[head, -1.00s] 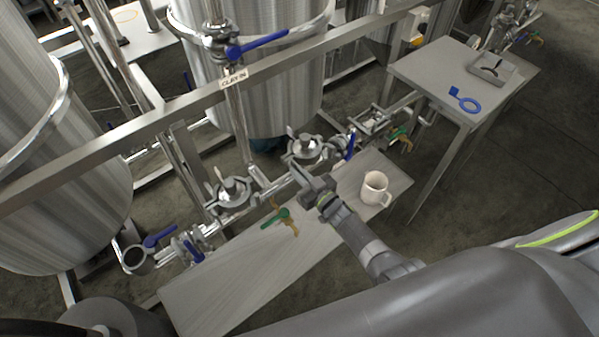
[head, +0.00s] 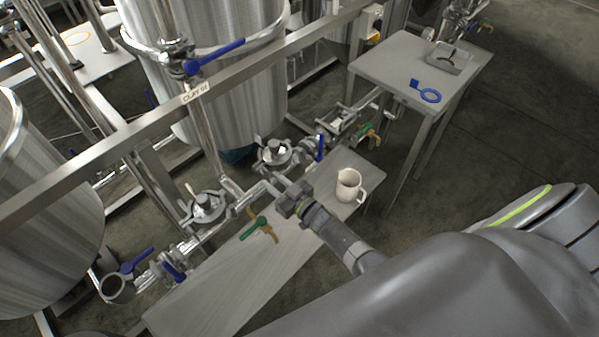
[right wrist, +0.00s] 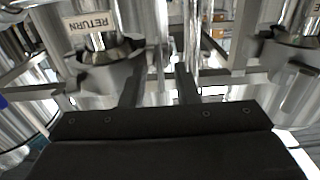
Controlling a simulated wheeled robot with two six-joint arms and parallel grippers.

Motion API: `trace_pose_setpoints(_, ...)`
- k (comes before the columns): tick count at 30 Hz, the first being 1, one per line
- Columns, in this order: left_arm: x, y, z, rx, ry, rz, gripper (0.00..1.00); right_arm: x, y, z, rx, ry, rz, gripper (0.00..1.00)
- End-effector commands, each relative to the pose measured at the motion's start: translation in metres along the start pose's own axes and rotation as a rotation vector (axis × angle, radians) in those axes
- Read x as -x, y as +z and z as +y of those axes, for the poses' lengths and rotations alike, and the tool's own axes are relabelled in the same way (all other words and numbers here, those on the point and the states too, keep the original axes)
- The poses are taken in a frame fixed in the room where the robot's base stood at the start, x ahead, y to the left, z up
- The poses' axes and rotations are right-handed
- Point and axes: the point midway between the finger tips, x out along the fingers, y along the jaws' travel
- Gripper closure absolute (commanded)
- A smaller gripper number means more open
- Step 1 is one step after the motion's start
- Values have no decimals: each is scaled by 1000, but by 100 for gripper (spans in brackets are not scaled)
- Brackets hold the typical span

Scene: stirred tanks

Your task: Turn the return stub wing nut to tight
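The return stub, with a white RETURN label (right wrist: 84,22), is at the upper left in the right wrist view. A metal clamp (right wrist: 100,72) sits around it; I cannot make out its wing nut. In the head view two capped clamps, one nearer the middle (head: 273,153) and one further left (head: 204,207), sit along the pipe; no RETURN label is readable there. My right gripper (head: 283,192) is just below the middle clamp. In the right wrist view its fingers (right wrist: 160,90) are apart, with nothing visibly held between them. My left gripper is not in view.
A low bench (head: 235,285) carries a white mug (head: 349,186) beside my right gripper. A green-handled valve (head: 255,228) and blue handles (head: 320,148) stick out along the pipe. A frame rail (head: 120,152) crosses above. A side table (head: 385,68) stands at the upper right.

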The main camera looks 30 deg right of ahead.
Motion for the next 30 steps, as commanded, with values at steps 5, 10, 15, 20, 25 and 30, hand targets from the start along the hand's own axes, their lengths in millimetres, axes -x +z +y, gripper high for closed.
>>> trace_pose_setpoints(5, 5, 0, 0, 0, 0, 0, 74, 36, 0, 1, 2, 2, -4, 72)
trace_pose_setpoints(10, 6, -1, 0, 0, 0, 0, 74, 73, 1, 0, 1, 2, -5, 72)
trace_pose_setpoints(15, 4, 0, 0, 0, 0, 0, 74, 111, 1, 0, 1, 1, -4, 72)
trace_pose_setpoints(20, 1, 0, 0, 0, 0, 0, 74, 139, 2, 0, 1, 1, -4, 72)
trace_pose_setpoints(25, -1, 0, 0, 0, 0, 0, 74, 157, 1, 0, 1, 0, -2, 72)
trace_pose_setpoints(30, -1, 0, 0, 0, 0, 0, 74, 162, 0, 0, 0, 0, -2, 72)
